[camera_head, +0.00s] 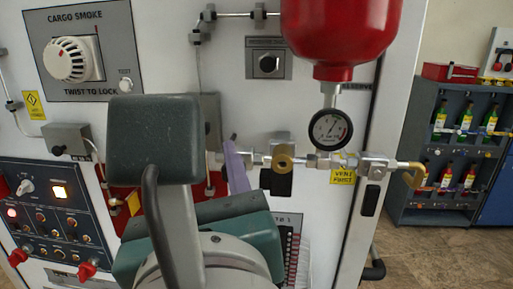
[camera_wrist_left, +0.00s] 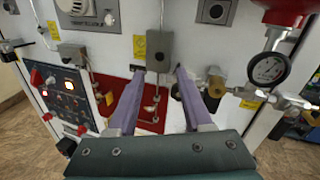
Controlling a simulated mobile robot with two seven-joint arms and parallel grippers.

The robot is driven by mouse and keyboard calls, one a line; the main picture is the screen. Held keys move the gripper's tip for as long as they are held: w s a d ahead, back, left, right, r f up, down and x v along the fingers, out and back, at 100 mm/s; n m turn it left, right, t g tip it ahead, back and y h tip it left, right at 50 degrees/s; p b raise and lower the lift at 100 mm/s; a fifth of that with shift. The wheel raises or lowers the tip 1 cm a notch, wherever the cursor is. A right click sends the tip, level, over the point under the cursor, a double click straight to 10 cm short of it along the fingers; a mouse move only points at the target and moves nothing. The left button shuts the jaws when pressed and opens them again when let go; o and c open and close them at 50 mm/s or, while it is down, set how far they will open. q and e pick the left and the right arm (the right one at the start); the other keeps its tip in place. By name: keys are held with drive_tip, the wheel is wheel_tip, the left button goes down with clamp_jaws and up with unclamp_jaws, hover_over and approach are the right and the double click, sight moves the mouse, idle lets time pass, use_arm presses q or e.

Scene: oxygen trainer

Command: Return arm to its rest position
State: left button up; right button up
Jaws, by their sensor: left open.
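My left arm (camera_head: 153,140) rises in the middle of the head view, in front of the white trainer panel (camera_head: 218,75). My left gripper (camera_wrist_left: 160,71) is open, its two purple fingers spread and pointing at the panel. In the head view only one purple finger (camera_head: 237,165) shows; the rest of the gripper is hidden behind my arm. In the left wrist view the fingertips lie around the lower part of a grey box (camera_wrist_left: 160,49); I cannot tell if they touch it. My right gripper is not in view.
A red cylinder (camera_head: 340,30), a round gauge (camera_head: 330,129) and a brass valve (camera_head: 283,161) with piping are right of the gripper. A control panel (camera_head: 55,215) with knobs and a smoke detector (camera_head: 73,58) are at left. A bottle rack (camera_head: 445,150) stands beyond open floor (camera_head: 415,248).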

use_arm(q)
drive_tip(key=shift+v, duration=1.1)
